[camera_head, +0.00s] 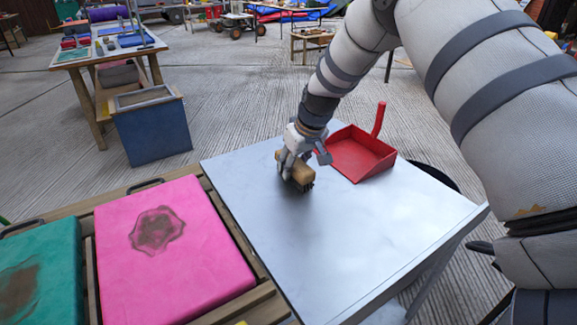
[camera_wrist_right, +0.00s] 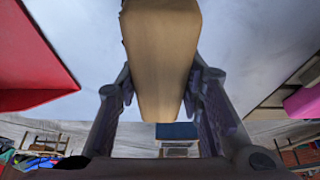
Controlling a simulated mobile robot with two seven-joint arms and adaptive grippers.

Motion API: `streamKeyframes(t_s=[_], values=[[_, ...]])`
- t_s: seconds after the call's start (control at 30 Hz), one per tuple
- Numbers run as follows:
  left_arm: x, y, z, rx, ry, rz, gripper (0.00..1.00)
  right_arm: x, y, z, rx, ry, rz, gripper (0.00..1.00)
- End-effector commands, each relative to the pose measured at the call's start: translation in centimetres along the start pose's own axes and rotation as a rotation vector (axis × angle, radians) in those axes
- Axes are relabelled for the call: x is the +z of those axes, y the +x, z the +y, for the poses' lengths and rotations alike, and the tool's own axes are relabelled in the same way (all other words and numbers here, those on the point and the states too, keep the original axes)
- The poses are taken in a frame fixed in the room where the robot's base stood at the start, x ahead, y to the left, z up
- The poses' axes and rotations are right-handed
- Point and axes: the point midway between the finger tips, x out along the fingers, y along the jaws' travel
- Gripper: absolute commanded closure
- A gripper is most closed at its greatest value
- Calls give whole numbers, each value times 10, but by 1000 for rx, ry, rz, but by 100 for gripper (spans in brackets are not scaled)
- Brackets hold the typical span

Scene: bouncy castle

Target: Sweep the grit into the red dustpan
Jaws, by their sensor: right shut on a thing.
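My right gripper (camera_head: 297,165) is shut on a brush (camera_head: 300,172) with a tan wooden block and dark bristles below. The brush is at the grey metal table (camera_head: 350,240), left of the dustpan; I cannot tell whether the bristles touch the top. The wrist view shows the tan block (camera_wrist_right: 162,60) between the fingers (camera_wrist_right: 160,95). The red dustpan (camera_head: 352,155) lies on the table's far right part, its handle pointing up and away. Its red side also shows in the wrist view (camera_wrist_right: 30,60). I cannot make out separate grit; a dark patch shows by the brush. My left gripper is out of view.
A pink pad (camera_head: 190,270) with a dark stain and a green pad (camera_head: 35,275) lie on a wooden rack left of the table. A blue bin (camera_head: 152,130) stands on the floor beyond. The table's near part is clear.

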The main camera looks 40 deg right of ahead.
Motion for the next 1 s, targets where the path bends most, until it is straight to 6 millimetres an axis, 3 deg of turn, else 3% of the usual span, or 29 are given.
streamKeyframes(t_s=[0.27,0.73,1.0], values=[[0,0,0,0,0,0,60,0,0,1,0,0,1,90],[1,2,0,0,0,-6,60,0,0,36,0,2,1,90],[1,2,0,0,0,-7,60,0,0,41,0,0,1,90]])
